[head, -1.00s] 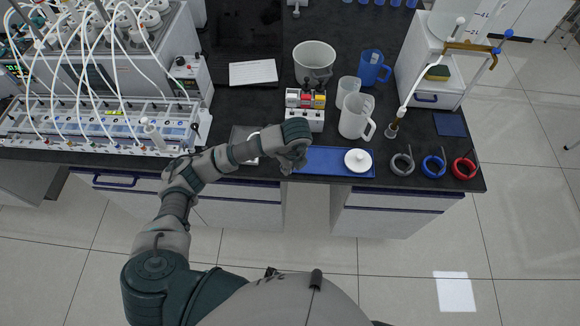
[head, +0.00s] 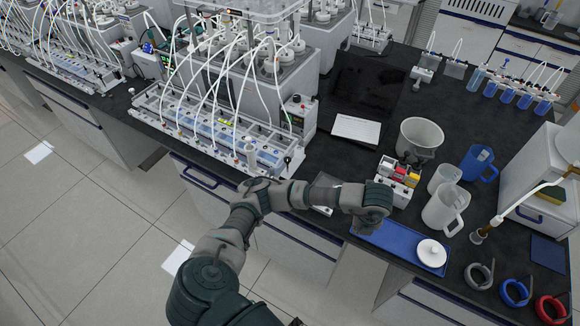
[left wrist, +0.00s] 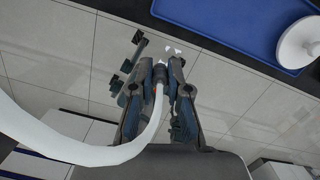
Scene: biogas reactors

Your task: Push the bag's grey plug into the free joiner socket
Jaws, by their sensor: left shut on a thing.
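My left gripper (head: 368,222) is over the front edge of the bench, beside the left end of the blue tray (head: 398,241). In the left wrist view its fingers (left wrist: 168,72) are closed around the end of a white tube (left wrist: 155,112), which curves away to the left. A small brownish band shows on the tube between the fingers. The plug's tip is mostly hidden by the fingers, and its grey colour cannot be made out. I cannot pick out the bag or the free joiner socket for certain. My right gripper is not in view.
A block with red and yellow parts (head: 399,174) stands behind the gripper. A white lidded dish (head: 431,253) sits on the tray. Jugs (head: 446,209), a grey pot (head: 420,138) and coiled rings (head: 480,275) stand to the right. The tubed reactor rack (head: 215,130) stands left.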

